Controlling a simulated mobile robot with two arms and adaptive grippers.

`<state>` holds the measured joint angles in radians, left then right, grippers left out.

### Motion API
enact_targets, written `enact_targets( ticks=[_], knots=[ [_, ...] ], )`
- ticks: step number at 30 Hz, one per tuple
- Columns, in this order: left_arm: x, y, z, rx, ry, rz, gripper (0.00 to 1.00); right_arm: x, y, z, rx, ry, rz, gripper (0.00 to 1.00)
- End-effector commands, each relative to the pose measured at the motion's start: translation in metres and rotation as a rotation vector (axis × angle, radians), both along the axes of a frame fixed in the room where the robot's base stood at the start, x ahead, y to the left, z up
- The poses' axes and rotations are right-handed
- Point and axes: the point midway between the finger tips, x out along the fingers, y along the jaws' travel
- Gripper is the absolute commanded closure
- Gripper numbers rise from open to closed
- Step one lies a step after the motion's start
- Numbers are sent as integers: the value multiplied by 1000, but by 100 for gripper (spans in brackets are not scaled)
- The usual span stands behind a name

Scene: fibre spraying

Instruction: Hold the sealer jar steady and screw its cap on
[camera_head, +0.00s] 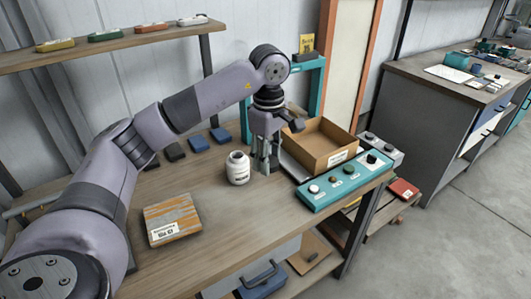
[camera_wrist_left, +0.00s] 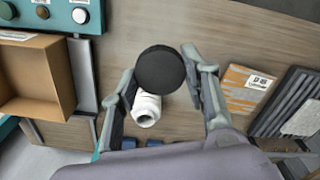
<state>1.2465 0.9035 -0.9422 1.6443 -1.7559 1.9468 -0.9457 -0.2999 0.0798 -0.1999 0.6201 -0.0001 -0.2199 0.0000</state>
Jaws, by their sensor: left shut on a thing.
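The white sealer jar (camera_head: 238,170) stands upright on the wooden table with a label on its side and no cap on top. It also shows in the left wrist view (camera_wrist_left: 146,106), partly hidden by the black round cap (camera_wrist_left: 160,68). My left gripper (camera_head: 265,164) points down just right of the jar, apart from it in the head view. In the left wrist view its fingers (camera_wrist_left: 158,78) are shut on the cap. The cap is hard to make out in the head view. My right gripper is not in view.
A cardboard box (camera_head: 318,158) and a teal button panel (camera_head: 345,183) stand right of the gripper. An orange-and-grey striped slab (camera_head: 172,218) lies at the front left. Small blue blocks (camera_head: 198,143) lie behind the jar. The table between jar and slab is clear.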

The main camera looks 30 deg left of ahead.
Motion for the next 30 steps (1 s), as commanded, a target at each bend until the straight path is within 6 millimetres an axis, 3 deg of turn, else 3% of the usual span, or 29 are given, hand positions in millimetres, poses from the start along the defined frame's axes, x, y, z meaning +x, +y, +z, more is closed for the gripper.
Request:
enact_targets(
  ticks=[5, 12, 15, 21, 28, 30],
  knots=[
    [-29, -40, -27, 2, 5, -427, 69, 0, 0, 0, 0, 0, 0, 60],
    [-99, -101, -66, -1, 3, -1168, 69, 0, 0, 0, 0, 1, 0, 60],
    [-123, -116, -76, -2, 1, -1381, 69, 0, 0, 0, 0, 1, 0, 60],
    [-144, -127, -82, 1, 0, -1554, 69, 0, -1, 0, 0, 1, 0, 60],
    [-144, -127, -82, 1, 0, -1557, 69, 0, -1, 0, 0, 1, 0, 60],
    [-144, -127, -82, 1, 0, -1557, 69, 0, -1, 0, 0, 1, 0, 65]
  ],
)
